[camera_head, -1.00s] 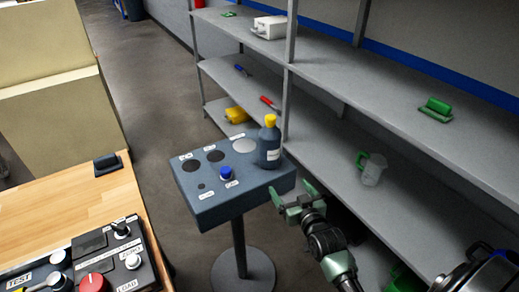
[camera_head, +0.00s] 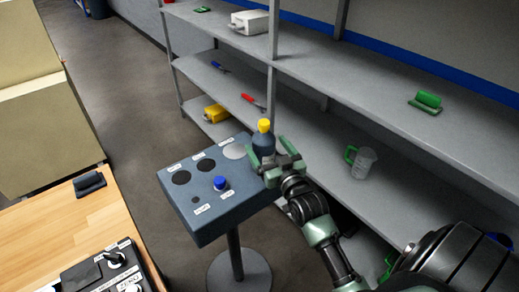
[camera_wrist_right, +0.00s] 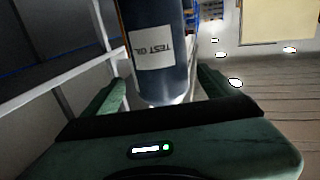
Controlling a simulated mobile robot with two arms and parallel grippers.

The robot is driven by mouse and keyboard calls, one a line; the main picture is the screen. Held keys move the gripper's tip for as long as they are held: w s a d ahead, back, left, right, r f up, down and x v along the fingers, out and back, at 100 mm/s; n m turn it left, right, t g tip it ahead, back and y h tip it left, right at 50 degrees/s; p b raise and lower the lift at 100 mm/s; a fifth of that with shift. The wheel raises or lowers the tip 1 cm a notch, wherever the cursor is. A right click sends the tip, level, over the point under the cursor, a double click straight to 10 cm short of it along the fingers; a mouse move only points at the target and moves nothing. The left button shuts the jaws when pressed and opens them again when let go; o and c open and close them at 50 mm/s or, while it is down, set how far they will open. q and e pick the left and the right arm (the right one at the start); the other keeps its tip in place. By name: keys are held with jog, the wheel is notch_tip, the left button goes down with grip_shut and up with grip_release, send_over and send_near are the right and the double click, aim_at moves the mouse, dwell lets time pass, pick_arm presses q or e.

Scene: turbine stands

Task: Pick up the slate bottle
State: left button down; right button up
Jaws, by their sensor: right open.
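The slate bottle (camera_head: 263,139) with a yellow cap stands upright at the right end of the blue-grey stand top (camera_head: 240,205). Its lower part is hidden behind my right gripper (camera_head: 274,160) in the head view. In the right wrist view the bottle (camera_wrist_right: 157,75) carries a white "TEST OIL" label, upside down there, and lies between the two green fingers of the right gripper (camera_wrist_right: 160,92). The fingers are open, with gaps on both sides of the bottle. My left gripper is out of view.
The stand also bears a blue-capped item (camera_head: 220,184) and several dark round spots. Grey shelves (camera_head: 330,130) rise just behind, holding a clear jug with a green handle (camera_head: 361,162) and a yellow item (camera_head: 216,113). A wooden table (camera_head: 60,225) with a control box is at left.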

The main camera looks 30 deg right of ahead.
jog(key=shift+w+d+r, duration=0.15)
jog(key=shift+w+r, duration=0.05)
jog(key=shift+w, duration=0.25)
jog(key=w+p, duration=0.1)
jog(key=w, duration=0.1)
jog(key=w+p, duration=0.1)
jog(key=w, duration=0.1)
jog(key=shift+w+d, duration=0.2)
jog(key=shift+w, duration=0.05)
jog(key=shift+w+d+f, duration=0.1)
jog(key=shift+w, duration=0.2)
jog(key=shift+s, duration=0.1)
jog(key=shift+c, duration=1)
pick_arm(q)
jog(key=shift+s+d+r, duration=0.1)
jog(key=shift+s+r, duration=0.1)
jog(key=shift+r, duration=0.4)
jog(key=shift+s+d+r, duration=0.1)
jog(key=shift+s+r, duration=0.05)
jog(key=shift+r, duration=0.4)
pick_arm(e)
grip_shut()
